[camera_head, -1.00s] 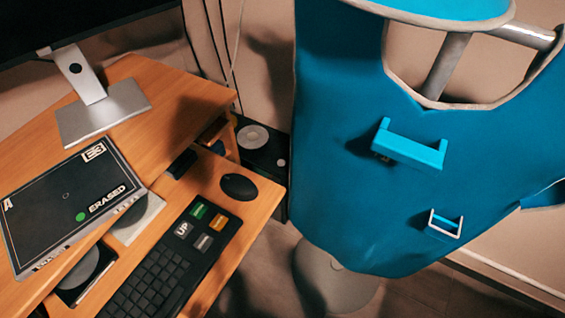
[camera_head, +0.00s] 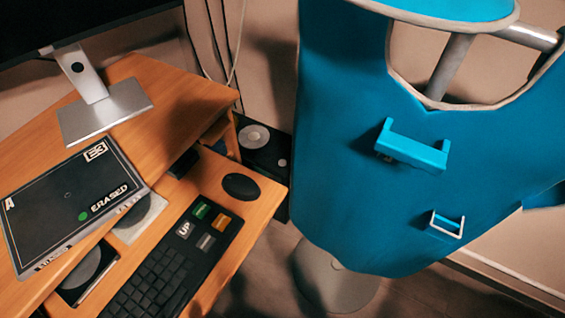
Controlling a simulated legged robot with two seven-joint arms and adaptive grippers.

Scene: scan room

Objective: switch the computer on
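The computer's monitor (camera_head: 60,22) stands at the top left of the head view, its visible screen part dark, on a silver stand (camera_head: 104,112). A black keyboard (camera_head: 168,268) with green, orange, grey and "UP" keys lies on the lower desk shelf. A black mouse (camera_head: 241,186) lies beyond it. A black unit (camera_head: 262,146) with a round grey dial stands behind the desk on the right; I cannot tell whether it is the computer. Neither gripper shows in the view.
A black case marked "ERASED" (camera_head: 68,205) lies on the wooden desk (camera_head: 165,108). Discs in dark holders lie beside it. A blue apron-like garment (camera_head: 345,130) hangs on a stand (camera_head: 335,285) to the right, close to the desk. Some floor shows at the bottom right.

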